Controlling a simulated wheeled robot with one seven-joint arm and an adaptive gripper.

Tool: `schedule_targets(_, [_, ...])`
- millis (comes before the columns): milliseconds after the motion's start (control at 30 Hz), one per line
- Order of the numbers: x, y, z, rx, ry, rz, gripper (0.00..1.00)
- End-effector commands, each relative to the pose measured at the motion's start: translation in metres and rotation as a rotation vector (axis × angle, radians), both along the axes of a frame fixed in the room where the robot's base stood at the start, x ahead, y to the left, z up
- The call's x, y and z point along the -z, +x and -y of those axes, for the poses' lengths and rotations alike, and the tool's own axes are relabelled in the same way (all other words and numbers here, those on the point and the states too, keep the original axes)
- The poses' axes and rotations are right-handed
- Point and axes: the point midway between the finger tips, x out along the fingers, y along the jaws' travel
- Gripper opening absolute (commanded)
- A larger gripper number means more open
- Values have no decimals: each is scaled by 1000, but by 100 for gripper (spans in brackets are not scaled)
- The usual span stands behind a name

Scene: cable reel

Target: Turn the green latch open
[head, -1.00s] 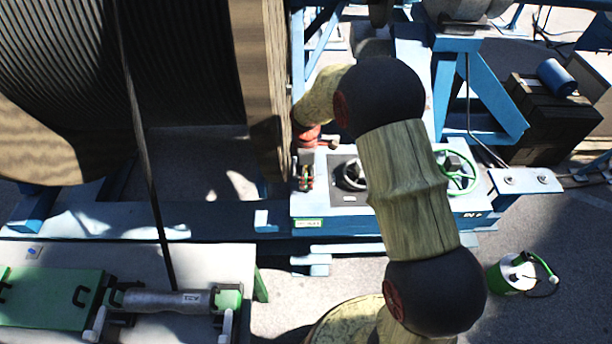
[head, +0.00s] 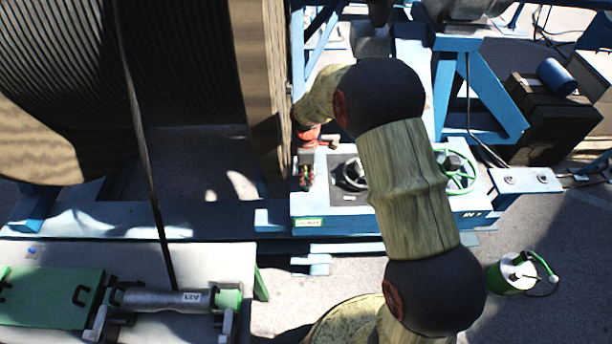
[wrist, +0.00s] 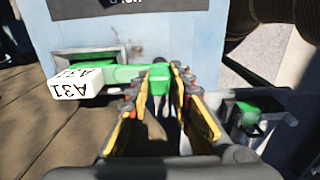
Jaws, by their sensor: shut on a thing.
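In the wrist view the green latch (wrist: 122,73) is a bright green bar with a white end tag marked A31, in front of a slot in a pale blue panel. My gripper (wrist: 160,76) has its two yellow-sided fingers on either side of the latch's green end block, shut on it. The far side of the block is hidden between the fingers. In the head view my arm reaches down beside the wooden reel flange, and the latch cannot be made out there.
The large wooden reel (head: 262,90) stands close left of my wrist. A blue control box (head: 400,212) with a green handwheel (head: 458,172) lies beside my arm. A green and white canister (head: 512,274) stands on the ground at right.

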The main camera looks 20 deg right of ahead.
Motion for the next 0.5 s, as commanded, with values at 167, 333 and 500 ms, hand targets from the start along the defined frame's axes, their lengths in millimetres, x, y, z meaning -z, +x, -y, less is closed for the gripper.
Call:
schedule_targets(167, [0, 0, 0, 5, 0, 1, 0])
schedule_targets(333, [0, 1, 0, 42, 0, 1, 0])
schedule_targets(500, [1, 1, 0, 132, -1, 2, 0])
